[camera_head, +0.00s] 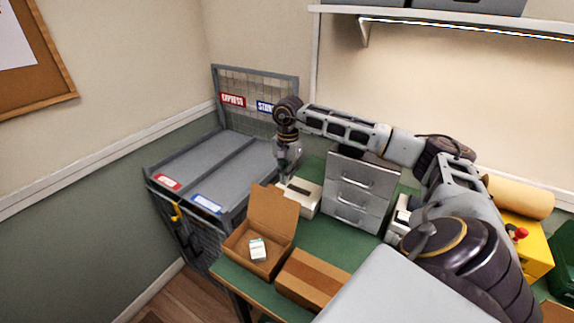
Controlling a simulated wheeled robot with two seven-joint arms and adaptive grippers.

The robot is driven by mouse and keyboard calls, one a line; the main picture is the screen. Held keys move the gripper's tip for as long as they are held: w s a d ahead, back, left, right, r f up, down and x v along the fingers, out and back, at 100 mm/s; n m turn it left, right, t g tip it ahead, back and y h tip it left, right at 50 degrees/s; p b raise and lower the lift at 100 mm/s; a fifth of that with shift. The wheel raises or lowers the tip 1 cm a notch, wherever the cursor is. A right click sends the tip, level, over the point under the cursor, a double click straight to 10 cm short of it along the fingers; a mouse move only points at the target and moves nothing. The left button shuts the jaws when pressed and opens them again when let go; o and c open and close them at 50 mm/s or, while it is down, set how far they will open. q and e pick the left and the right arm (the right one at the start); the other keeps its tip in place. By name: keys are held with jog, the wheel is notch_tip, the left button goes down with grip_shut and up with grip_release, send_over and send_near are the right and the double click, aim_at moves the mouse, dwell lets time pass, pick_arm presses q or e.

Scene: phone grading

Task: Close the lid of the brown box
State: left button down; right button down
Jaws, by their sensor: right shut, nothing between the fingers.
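The brown box (274,267) stands open at the left front corner of the green table. Its lid (273,215) is raised, tilted up at the back of the box. A small white item (257,250) lies inside the box. My right gripper (283,181) points down just behind the top edge of the lid, shut and empty. I cannot tell whether the fingertips touch the lid, as they are small and close to its edge. My left gripper is not in view.
A closed brown box (313,279) lies right of the open one. A white device (303,194) and a grey drawer unit (359,190) stand behind. A grey two-lane bin (190,165) is left of the table. Green tabletop (335,243) is bare in the middle.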

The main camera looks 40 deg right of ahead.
jog(key=shift+s+a+r+p, duration=0.2)
jog(key=shift+a+r, duration=0.1)
jog(key=shift+a, duration=0.3)
jog(key=shift+s+a+r+p, duration=0.15)
jog(key=shift+a+r, duration=0.15)
jog(key=shift+a, duration=0.25)
jog(key=shift+s+a+r+p, duration=0.1)
jog(key=shift+a+r+p, duration=0.15)
jog(key=shift+a, duration=0.35)
